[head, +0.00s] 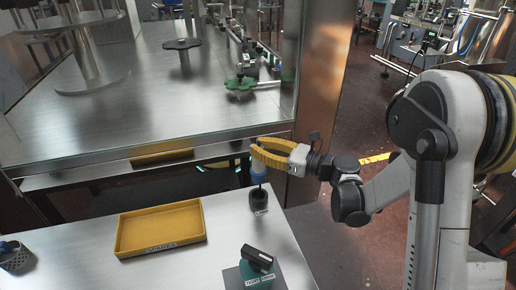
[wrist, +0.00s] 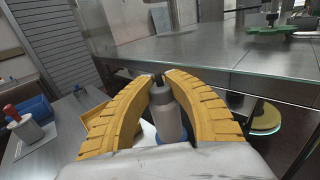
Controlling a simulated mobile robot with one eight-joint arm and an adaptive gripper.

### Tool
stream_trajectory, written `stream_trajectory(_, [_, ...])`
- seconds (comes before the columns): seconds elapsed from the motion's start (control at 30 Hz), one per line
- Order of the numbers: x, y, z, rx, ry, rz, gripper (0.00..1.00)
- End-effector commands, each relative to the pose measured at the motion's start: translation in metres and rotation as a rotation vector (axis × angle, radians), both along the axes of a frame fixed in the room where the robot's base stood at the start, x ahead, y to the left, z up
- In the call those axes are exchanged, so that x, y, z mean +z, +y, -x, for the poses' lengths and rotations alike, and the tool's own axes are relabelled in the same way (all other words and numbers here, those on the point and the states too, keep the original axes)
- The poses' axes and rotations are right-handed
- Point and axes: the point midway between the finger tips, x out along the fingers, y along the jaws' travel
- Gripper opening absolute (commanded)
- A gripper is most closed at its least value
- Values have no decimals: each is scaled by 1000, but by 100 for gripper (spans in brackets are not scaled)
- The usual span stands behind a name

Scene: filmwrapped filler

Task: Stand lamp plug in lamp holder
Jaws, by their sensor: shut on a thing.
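My gripper (head: 254,155) has yellow ribbed fingers. It is shut on the lamp plug (head: 258,171), a blue and grey upright piece, near the back right corner of the steel table. In the wrist view, the plug (wrist: 167,118) is a grey cylinder with a dark tip between the two fingers (wrist: 160,85). The lamp holder (head: 259,198) is a short black cup with a white label. The plug stands directly over it, its lower end at the holder's mouth. I cannot tell how deep it sits, if at all.
A yellow tray (head: 127,234) lies left of the holder, apparently empty. A green block with a black handle (head: 258,265) is at the front. A perforated cup (head: 16,258) stands at the far left. The glass-fronted steel machine (head: 150,110) rises behind the table.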

Motion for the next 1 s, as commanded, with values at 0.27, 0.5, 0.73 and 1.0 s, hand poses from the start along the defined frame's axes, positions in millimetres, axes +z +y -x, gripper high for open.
stream_trajectory(0.27, [1, 0, 0, -4, 5, 1, 0])
stream_trajectory(0.5, [-6, -1, 0, -8, 12, 3, 0])
stream_trajectory(0.73, [-21, -1, 0, -9, 12, 3, 0])
stream_trajectory(1.0, [-39, -1, 0, -9, 12, 3, 0])
